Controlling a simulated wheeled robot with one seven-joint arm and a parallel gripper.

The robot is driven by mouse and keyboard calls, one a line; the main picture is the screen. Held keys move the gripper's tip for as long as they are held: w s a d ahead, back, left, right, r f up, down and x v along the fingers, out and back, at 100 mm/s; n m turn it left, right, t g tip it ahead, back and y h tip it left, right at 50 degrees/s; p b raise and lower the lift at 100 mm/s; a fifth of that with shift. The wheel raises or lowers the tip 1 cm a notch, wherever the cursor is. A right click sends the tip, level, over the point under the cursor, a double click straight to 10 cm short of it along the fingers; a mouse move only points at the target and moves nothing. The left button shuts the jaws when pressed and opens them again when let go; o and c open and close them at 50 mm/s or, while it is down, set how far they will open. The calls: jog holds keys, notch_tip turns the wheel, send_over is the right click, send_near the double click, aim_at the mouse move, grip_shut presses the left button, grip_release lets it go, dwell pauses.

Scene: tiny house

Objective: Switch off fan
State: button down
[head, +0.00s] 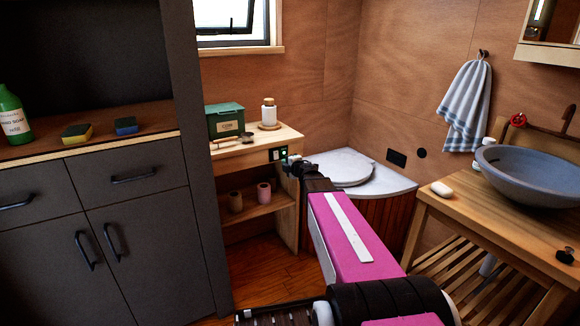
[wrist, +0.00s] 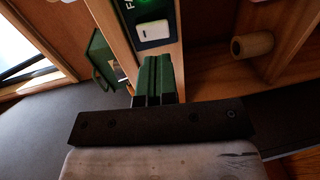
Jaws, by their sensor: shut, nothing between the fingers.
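The fan switch panel (head: 276,155) is on the edge of the wooden shelf unit, with a small green light beside it. In the wrist view the panel shows a white rocker switch (wrist: 153,31), a partly cut-off label starting "FA", and a lit green patch at the top edge. My gripper (head: 288,161) is right by the panel in the head view. In the wrist view its shut, empty fingers (wrist: 158,62) point at the panel, their tips just below the white rocker. I cannot tell whether they touch it. The fan itself is not in view.
The shelf unit (head: 252,157) carries a green box (head: 226,121) and a white bottle (head: 269,111), with cups below. A white corner toilet (head: 347,168) stands behind my arm. A dark cabinet (head: 110,230) is at left, a wooden washstand (head: 500,226) with basin at right.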

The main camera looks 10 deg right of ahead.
aim_at(277, 158)
jog(key=x, duration=0.6)
jog(key=shift+w+a, duration=0.15)
jog(key=shift+w, duration=0.2)
jog(key=shift+w+f, duration=0.1)
jog(key=shift+w+a+f, duration=0.1)
jog(key=shift+w, duration=0.15)
jog(key=shift+s, duration=0.1)
